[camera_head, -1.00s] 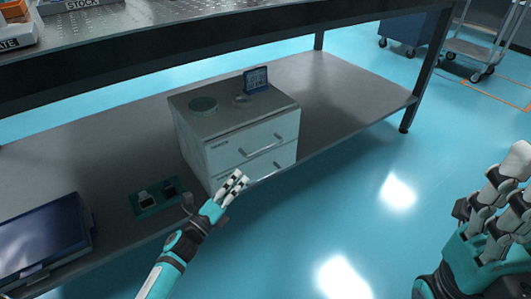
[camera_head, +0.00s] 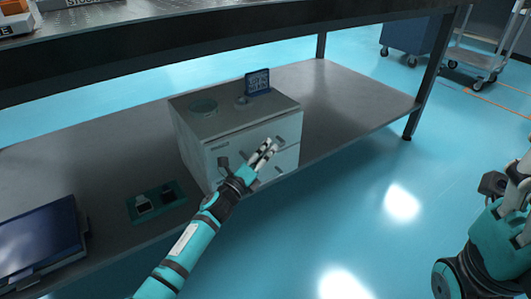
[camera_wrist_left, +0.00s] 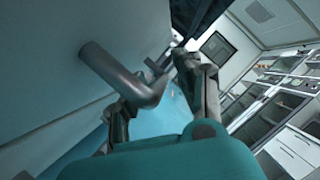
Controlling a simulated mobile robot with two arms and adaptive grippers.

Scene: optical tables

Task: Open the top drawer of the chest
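The chest (camera_head: 212,137) is a grey-white box with two front drawers, standing on the lower shelf. Its top drawer (camera_head: 222,150) looks shut flush. My left gripper (camera_head: 265,150) is in front of the top drawer and covers most of its handle. In the left wrist view, the grey bar handle (camera_wrist_left: 122,76) reaches in between the two spread fingers of the left gripper (camera_wrist_left: 156,88); I cannot tell whether either finger touches it. My right gripper (camera_head: 518,180) is at the right edge, partly cut off, away from the chest.
A round greenish dish (camera_head: 203,106) and a blue sign (camera_head: 257,82) stand on the chest top. A teal tray (camera_head: 157,203) and a dark screen (camera_head: 38,240) lie left on the shelf (camera_head: 345,98). Floor in front is clear.

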